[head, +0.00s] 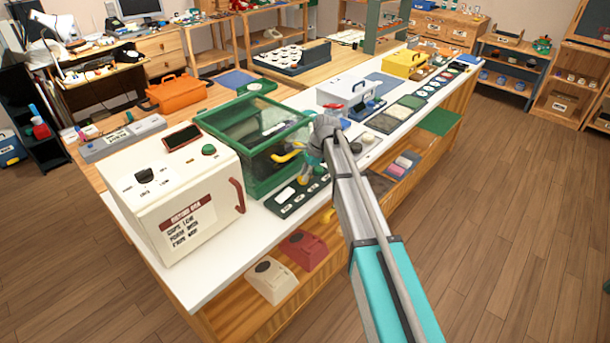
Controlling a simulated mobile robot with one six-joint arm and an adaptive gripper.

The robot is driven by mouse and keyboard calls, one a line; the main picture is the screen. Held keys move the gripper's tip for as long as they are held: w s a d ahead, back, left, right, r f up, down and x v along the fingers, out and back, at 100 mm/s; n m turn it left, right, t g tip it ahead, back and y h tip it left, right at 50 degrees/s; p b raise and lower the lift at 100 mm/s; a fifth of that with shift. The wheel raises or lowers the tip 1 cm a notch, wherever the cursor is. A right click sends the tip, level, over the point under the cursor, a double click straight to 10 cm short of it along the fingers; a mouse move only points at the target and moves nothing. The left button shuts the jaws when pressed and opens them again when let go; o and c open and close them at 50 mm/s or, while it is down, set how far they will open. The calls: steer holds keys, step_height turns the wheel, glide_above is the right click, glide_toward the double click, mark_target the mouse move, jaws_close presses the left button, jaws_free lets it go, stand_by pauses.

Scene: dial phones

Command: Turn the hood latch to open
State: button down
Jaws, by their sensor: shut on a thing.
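The hood (232,162) is a green-framed box with clear panels on the white bench top. A yellow lever (284,156), which looks like its latch, sticks out at the hood's front right. My gripper (302,162) is at this lever, on its right side, and is shut on it. The fingertips are small and partly hidden by my wrist, so the exact hold is hard to see. The hood lid looks closed.
A cream drying box (165,200) with a red handle stands left of the hood. A dark tray (290,197) with white pieces lies in front of the hood. A white case (345,92) stands behind my wrist. The wooden floor (500,220) at right is clear.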

stand_by(0.3)
steer(key=c, duration=0.6)
jaws_free()
steer(key=shift+s+m+t, duration=0.15)
steer(key=shift+m+t, duration=0.35)
steer(key=shift+m, duration=0.8)
steer(key=shift+p+v, duration=0.85)
steer(key=s+p+v, duration=0.1)
steer(key=p+v, duration=1)
steer(key=v, duration=0.1)
steer(key=shift+s+d+f+n+t+h+b, duration=0.15)
steer(key=shift+s+d+f+n+h+b, duration=0.45)
steer(key=shift+s+d+n, duration=2.35)
steer(key=shift+s+d+f+n+t+h+b, duration=0.1)
steer(key=shift+s+d+f+n+h+b, duration=0.45)
steer(key=shift+s+d+n, duration=2.4)
steer(key=shift+s+d+f+n+t+h+b, duration=0.2)
steer(key=shift+s+d+f+n+h, duration=1.1)
steer(key=shift+s, duration=3.25)
